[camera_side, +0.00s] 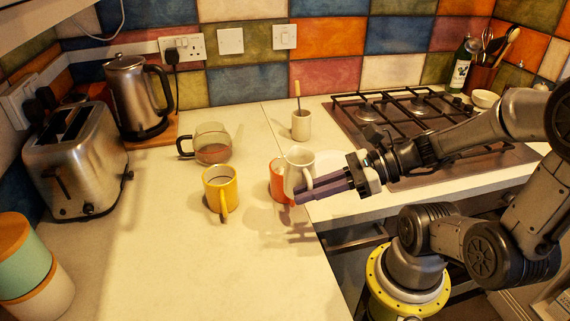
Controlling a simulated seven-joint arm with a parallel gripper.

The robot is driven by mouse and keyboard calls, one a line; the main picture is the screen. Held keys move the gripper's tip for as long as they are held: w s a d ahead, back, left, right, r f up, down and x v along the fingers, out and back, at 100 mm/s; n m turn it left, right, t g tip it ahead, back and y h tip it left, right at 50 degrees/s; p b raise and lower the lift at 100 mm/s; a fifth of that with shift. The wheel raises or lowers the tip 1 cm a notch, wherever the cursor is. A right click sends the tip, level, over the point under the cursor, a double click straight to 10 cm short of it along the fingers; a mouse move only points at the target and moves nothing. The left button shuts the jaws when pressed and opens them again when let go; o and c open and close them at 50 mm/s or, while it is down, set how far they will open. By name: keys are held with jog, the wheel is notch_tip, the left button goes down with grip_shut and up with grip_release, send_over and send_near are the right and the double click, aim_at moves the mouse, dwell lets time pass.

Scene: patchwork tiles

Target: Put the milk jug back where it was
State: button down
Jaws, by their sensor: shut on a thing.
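The white milk jug (297,160) is upright near the middle of the counter, its handle toward my gripper (300,194). My gripper reaches in from the right with its purple fingers shut at the jug's handle. The jug appears raised, with shadows on the counter below and to the left. It partly hides an orange mug (276,177) behind it on the left. From this view I cannot tell whether the jug touches that mug.
A yellow mug (219,187) and a glass coffee pot (213,150) stand to the left. A cream pot (301,128) with a spoon stands behind. The hob (400,118) is at right. The front counter is clear.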

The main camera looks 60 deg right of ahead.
jog(key=w+d+r, duration=0.2)
jog(key=w+d, duration=0.3)
jog(key=d, duration=0.4)
jog(key=w+d+r, duration=0.2)
jog(key=w+d, duration=0.4)
jog(key=d, duration=0.3)
jog(key=w+d+f, duration=0.1)
jog(key=w+f, duration=0.2)
jog(key=w, duration=0.1)
jog(key=w+d+f, duration=0.2)
jog(key=w+f, duration=0.1)
jog(key=w, duration=0.1)
jog(key=w+d+f, duration=0.1)
jog(key=w+f, duration=0.2)
jog(key=w, duration=0.1)
jog(key=shift+d+f, duration=0.25)
jog(key=shift+d, duration=0.15)
jog(key=shift+w+d+f, duration=0.1)
jog(key=shift+w+f, duration=0.2)
jog(key=shift+f, duration=1.6)
jog(key=shift+f, duration=0.1)
jog(key=c, duration=0.9)
grip_release()
jog(key=shift+f, duration=0.1)
